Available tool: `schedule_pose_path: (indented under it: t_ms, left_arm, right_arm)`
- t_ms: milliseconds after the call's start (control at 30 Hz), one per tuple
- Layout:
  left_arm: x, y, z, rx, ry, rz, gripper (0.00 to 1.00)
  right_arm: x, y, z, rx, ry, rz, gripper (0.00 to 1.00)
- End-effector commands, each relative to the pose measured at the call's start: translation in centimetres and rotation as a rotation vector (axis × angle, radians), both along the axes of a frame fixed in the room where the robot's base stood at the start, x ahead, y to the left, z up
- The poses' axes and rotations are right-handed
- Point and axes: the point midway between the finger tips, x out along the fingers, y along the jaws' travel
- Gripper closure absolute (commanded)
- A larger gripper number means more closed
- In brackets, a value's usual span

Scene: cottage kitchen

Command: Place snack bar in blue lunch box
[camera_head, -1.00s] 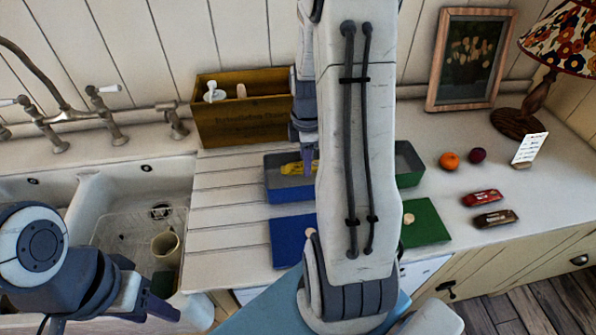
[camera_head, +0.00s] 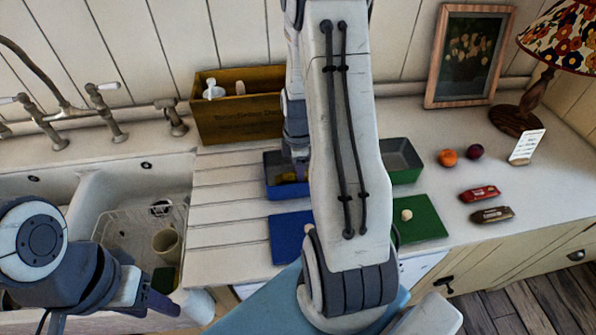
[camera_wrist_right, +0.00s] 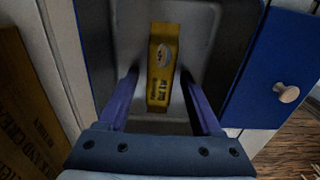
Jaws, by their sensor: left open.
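The yellow snack bar (camera_wrist_right: 163,65) lies inside the blue lunch box (camera_wrist_right: 97,45) in the right wrist view. In the head view the blue lunch box (camera_head: 284,190) stands on the counter, and little of the yellow bar (camera_head: 289,177) shows. My right gripper (camera_wrist_right: 162,85) is over the box, its fingers spread apart on either side of the bar with gaps between. In the head view my right arm hides part of the box and most of this gripper. My left gripper (camera_head: 158,297) is open and empty, low at the left in front of the sink.
A blue lid (camera_head: 287,238) and a green lid (camera_head: 424,222) lie in front. A green box (camera_head: 404,165) stands right of my right arm. Right of it are an orange (camera_head: 447,158), a plum (camera_head: 474,151), a red bar (camera_head: 479,194) and a brown bar (camera_head: 492,215). A wooden crate (camera_head: 240,125) stands behind.

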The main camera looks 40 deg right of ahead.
Motion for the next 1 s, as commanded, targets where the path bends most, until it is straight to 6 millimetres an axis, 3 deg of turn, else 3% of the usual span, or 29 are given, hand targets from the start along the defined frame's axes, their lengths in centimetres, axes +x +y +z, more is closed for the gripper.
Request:
schedule_pose_path:
  t_ms: [267, 433, 800, 1000]
  left_arm:
    - [0.0, 0.0, 0.0, 0.000, 0.000, 0.000, 0.50]
    - [0.0, 0.0, 0.2, 0.000, 0.000, 0.000, 0.50]
    - [0.0, 0.0, -0.2, 0.000, 0.000, 0.000, 0.50]
    - [0.0, 0.0, -0.2, 0.000, 0.000, 0.000, 0.50]
  right_arm:
    - [0.0, 0.0, 0.1, 0.000, 0.000, 0.000, 0.29]
    - [0.1, 0.0, 1.1, -0.001, -0.002, 0.000, 0.29]
    - [0.2, -0.1, 8.7, -0.004, -0.006, 0.000, 0.29]
    - [0.1, -0.1, 11.5, -0.002, -0.003, 0.000, 0.29]
